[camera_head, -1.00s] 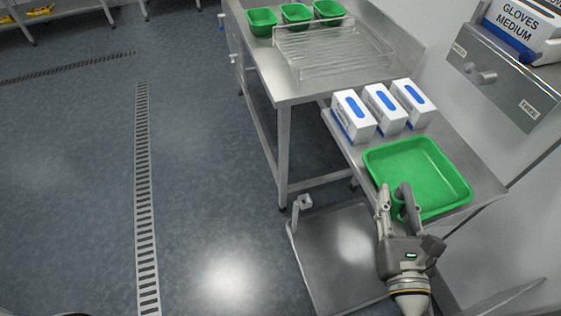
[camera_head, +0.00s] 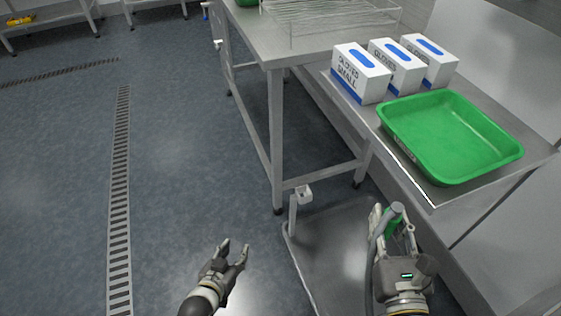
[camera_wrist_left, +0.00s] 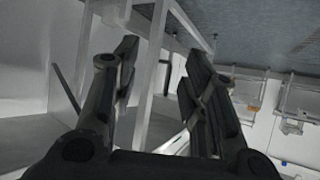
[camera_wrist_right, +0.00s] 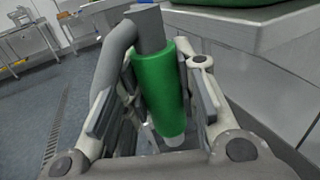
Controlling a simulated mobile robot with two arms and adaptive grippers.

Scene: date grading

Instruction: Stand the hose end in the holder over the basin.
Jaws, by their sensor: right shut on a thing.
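The hose end, a green grip (camera_wrist_right: 160,90) with a bent grey hose at its top, is held between the fingers of my right gripper (camera_wrist_right: 155,85). In the head view the right gripper (camera_head: 388,222) holds the hose end (camera_head: 392,228) above the basin's right side. The basin (camera_head: 335,250) is a shallow grey metal tray, low beside the tables. The holder (camera_head: 303,192) is a small pale bracket on a short post at the basin's back left corner, left of the right gripper. My left gripper (camera_head: 236,248) is open and empty, left of the basin; its spread fingers fill the left wrist view (camera_wrist_left: 158,75).
A green tray (camera_head: 450,135) and several white glove boxes (camera_head: 362,75) stand on the side table right of the basin. A taller steel table (camera_head: 275,45) with a wire rack is behind. The floor (camera_head: 180,180) at left is clear, with a drain grate.

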